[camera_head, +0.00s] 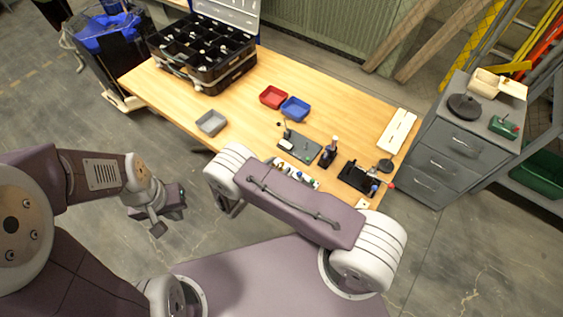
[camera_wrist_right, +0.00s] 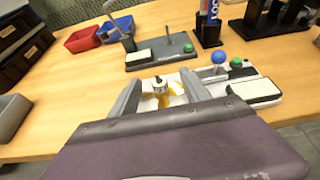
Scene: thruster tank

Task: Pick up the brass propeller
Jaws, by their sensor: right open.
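In the right wrist view a small brass propeller (camera_wrist_right: 162,100) with a pale hub lies on a white holder (camera_wrist_right: 243,77) near the table's front edge. My right gripper (camera_wrist_right: 161,82) is open. Its two grey fingers appear on either side of the propeller in this view; I cannot tell how far above it they are. In the head view the holder (camera_head: 309,181) is partly hidden behind my right arm, and my right gripper (camera_head: 232,207) is mostly hidden under its wrist. My left gripper (camera_head: 165,215) hangs off the table's front, away from the propeller; its jaw opening is unclear.
A dark fixture board (camera_head: 298,146) stands just behind the holder, with a blue-and-white bottle (camera_head: 329,153) and a black stand (camera_head: 356,178) to the right. Red (camera_head: 273,97), blue (camera_head: 295,108) and grey (camera_head: 211,123) bins sit left. A blue knob (camera_wrist_right: 218,58) rises beside the propeller.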

